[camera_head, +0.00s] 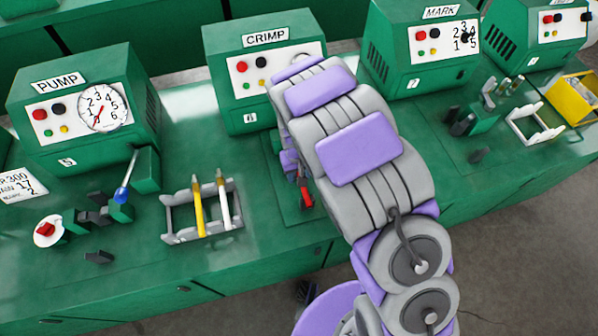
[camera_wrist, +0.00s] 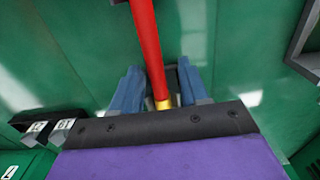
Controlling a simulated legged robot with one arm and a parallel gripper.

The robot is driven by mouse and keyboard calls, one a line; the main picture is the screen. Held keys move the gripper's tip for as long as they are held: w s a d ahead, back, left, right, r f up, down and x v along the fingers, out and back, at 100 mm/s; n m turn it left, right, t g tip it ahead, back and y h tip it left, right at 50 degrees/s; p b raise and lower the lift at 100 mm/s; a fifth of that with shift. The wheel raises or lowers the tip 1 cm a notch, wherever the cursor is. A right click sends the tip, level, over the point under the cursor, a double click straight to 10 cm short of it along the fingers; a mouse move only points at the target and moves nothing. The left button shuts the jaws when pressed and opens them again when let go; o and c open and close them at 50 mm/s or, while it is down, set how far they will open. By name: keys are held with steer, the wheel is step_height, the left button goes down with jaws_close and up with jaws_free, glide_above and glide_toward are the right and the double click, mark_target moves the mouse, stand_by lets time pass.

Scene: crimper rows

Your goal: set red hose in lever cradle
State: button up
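The red hose (camera_wrist: 147,45) runs down from the top edge of the wrist view, with a gold end (camera_wrist: 163,104) near my gripper's base. My gripper (camera_wrist: 160,72) has its two blue fingers on either side of the hose, with narrow gaps showing, so it looks open around it. In the head view, a short piece of the red hose (camera_head: 306,197) shows below my gripper, in front of the CRIMP machine (camera_head: 262,45). A dark grey part (camera_wrist: 173,74) lies behind the hose between the fingers; I cannot tell if it is the lever cradle. My arm hides much of this spot.
A grey rack (camera_head: 185,240) left of my gripper holds a yellow hose (camera_head: 199,208) and a white one (camera_head: 223,203). The PUMP machine (camera_head: 80,105) stands left, the MARK machine (camera_head: 420,45) right. A white rack (camera_head: 521,132) and yellow bin (camera_head: 568,102) are far right.

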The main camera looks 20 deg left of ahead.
steer(key=shift+d+r, duration=0.15)
steer(key=shift+r, duration=0.45)
steer(key=r+p, duration=0.1)
steer(key=r, duration=0.9)
steer(key=r+p, duration=0.1)
steer(key=r, duration=0.5)
steer(key=shift+w+a+p, duration=0.1)
steer(key=shift+a+p, duration=0.15)
steer(key=shift+p, duration=0.05)
